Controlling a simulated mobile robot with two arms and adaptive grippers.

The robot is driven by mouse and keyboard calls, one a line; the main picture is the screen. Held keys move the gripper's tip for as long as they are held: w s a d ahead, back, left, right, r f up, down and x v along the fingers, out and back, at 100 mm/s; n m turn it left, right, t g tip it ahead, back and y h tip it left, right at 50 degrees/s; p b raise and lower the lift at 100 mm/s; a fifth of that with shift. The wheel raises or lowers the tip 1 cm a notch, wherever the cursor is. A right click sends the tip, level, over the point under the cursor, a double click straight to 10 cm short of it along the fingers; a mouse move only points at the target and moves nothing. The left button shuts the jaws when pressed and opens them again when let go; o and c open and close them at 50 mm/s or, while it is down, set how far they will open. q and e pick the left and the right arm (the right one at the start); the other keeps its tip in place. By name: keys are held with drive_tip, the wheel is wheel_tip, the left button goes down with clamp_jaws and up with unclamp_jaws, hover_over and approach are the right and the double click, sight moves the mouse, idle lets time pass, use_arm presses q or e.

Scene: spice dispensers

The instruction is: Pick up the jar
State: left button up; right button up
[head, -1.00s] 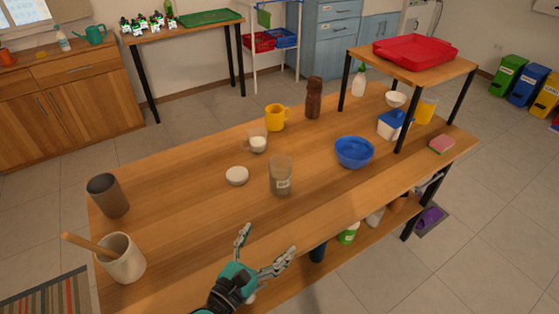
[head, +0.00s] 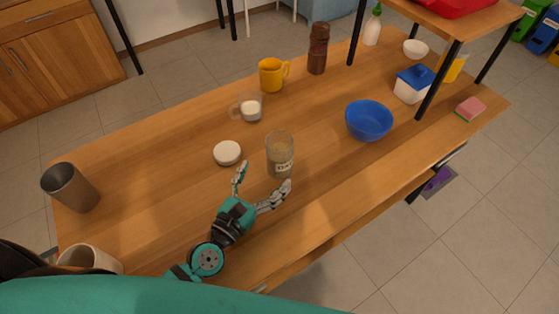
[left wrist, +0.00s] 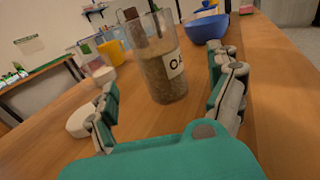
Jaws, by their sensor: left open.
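The jar (head: 280,156) is a clear glass with a grainy tan filling and a white label, upright on the wooden table. A round white lid (head: 227,153) lies on the table to its left. My left gripper (head: 264,184) is open and empty, its fingers pointing at the jar from the near side. In the left wrist view the jar (left wrist: 162,72) stands just beyond and between the spread fingers (left wrist: 165,90), apart from them. The label's text is only partly readable. My right gripper is not in view.
Behind the jar are a glass cup with white contents (head: 250,108), a yellow mug (head: 272,75) and a brown bottle (head: 318,48). A blue bowl (head: 369,121) stands to the right. A dark cup (head: 72,187) is at the far left. The table between is clear.

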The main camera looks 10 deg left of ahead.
sight(273, 168)
use_arm(q)
wheel_tip(273, 168, down, 2)
drive_tip(key=shift+w+f, duration=0.1)
drive_tip(key=w, duration=0.2)
drive_tip(key=w+d+r+p, duration=0.1)
drive_tip(key=p+x, duration=0.1)
drive_tip(key=x, duration=0.2)
drive_tip(key=shift+w, duration=0.4)
drive_tip(key=shift+w+d+f, duration=0.15)
drive_tip(key=shift+w, duration=0.15)
drive_tip(key=shift+c, duration=0.4)
drive_tip(key=c, duration=1.3)
drive_tip(key=shift+c, duration=0.5)
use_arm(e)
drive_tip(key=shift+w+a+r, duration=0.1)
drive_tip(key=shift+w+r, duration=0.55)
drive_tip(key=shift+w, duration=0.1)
